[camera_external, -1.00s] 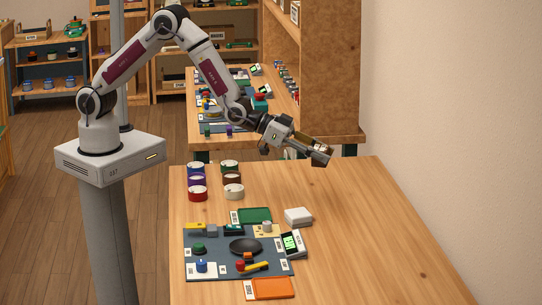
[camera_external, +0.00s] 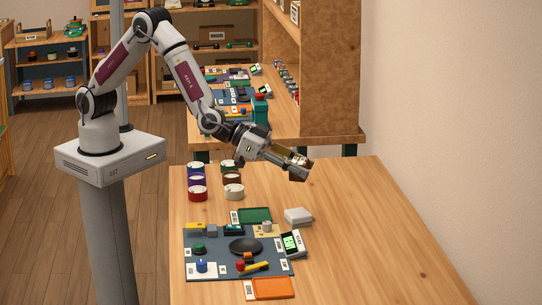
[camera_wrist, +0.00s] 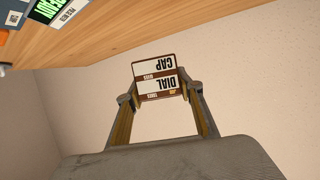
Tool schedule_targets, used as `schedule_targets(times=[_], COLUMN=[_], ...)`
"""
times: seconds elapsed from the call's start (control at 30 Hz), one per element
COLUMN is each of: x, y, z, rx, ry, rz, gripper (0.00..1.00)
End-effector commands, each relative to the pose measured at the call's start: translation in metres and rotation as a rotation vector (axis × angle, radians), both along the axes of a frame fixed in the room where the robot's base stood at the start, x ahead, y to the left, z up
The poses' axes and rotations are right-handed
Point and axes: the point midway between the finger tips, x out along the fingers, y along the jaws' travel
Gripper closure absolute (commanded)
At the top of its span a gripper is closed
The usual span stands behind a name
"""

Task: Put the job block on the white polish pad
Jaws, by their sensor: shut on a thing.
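The job block (camera_wrist: 155,80) is a brown-edged block with white labels reading "JOB", "DIAL" and "CAP", upside down in the wrist view. My gripper (camera_wrist: 158,96) is shut on it, one finger at each side. In the external view my gripper (camera_external: 298,167) is raised above the far part of the table, clear of everything on it. A round white-sided pot (camera_external: 233,191) stands among coloured ones. I cannot tell for certain which is the polish pad.
Several round coloured pots, one red (camera_external: 198,193), stand at the table's left. A blue-grey work mat (camera_external: 222,255) carries parts. A green tray (camera_external: 254,215), an orange tray (camera_external: 272,288) and a green-screened device (camera_external: 292,243) are nearby. The table's right side (camera_external: 370,235) is clear.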

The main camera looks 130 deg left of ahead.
Motion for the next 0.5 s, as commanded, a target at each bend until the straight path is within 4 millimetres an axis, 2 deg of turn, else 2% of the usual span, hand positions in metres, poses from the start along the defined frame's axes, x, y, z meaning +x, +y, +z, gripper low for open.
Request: schedule_targets(times=[0.33, 0.5], x=[0.0003, 0.0002], y=[0.0002, 0.0004], z=[0.0000, -0.0091], rx=[0.000, 0.001], ry=[-0.001, 0.001], rz=[-0.002, -0.002], gripper=[0.86, 0.86])
